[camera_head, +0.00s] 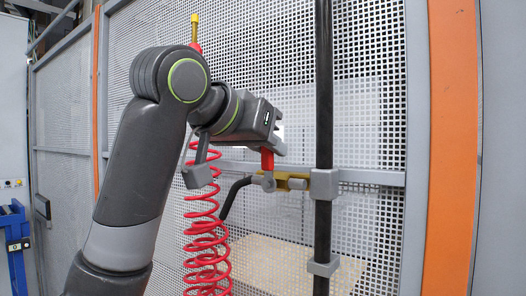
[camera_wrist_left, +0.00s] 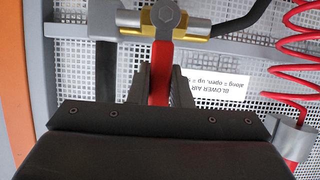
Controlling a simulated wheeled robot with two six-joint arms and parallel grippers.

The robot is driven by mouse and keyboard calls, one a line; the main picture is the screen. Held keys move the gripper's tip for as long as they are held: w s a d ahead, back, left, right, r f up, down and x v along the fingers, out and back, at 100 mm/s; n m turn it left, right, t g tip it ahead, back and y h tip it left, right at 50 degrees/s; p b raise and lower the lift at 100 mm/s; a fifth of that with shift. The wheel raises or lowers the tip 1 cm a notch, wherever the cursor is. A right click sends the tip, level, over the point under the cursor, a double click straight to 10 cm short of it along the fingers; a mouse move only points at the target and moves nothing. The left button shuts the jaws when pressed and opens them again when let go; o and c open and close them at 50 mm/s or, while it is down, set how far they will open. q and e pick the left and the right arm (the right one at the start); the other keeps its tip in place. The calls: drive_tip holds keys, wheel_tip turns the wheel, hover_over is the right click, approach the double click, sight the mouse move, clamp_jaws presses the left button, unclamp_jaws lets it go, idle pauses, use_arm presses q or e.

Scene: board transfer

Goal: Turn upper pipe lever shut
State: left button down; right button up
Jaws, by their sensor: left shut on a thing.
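The red lever (camera_head: 267,160) stands up from the brass valve (camera_head: 292,182), roughly square to its horizontal body. The valve joins the black vertical pipe (camera_head: 323,110) at a grey fitting (camera_head: 324,184). My left gripper (camera_head: 267,149) comes in from the upper left and is shut on the lever. In the left wrist view, the red lever (camera_wrist_left: 161,70) runs between the two dark fingers (camera_wrist_left: 161,84), with the brass valve (camera_wrist_left: 195,27) beyond them. The lever's upper part is hidden by the gripper. My right gripper is not in view.
A red coiled hose (camera_head: 207,247) hangs left of the valve, close to my arm. A bent black hose (camera_head: 231,192) leads from the valve. A perforated panel (camera_head: 375,50) stands behind, with a white label (camera_wrist_left: 222,90). An orange post (camera_head: 452,150) is at right.

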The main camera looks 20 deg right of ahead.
use_arm(q)
drive_tip(key=shift+s+d+f, duration=0.1)
idle(0.5)
drive_tip(key=c, duration=1.3)
unclamp_jaws()
drive_tip(key=b+v, duration=0.3)
drive_tip(key=v, duration=1.4)
drive_tip(key=shift+s+r, duration=0.15)
drive_tip(key=shift+r, duration=0.1)
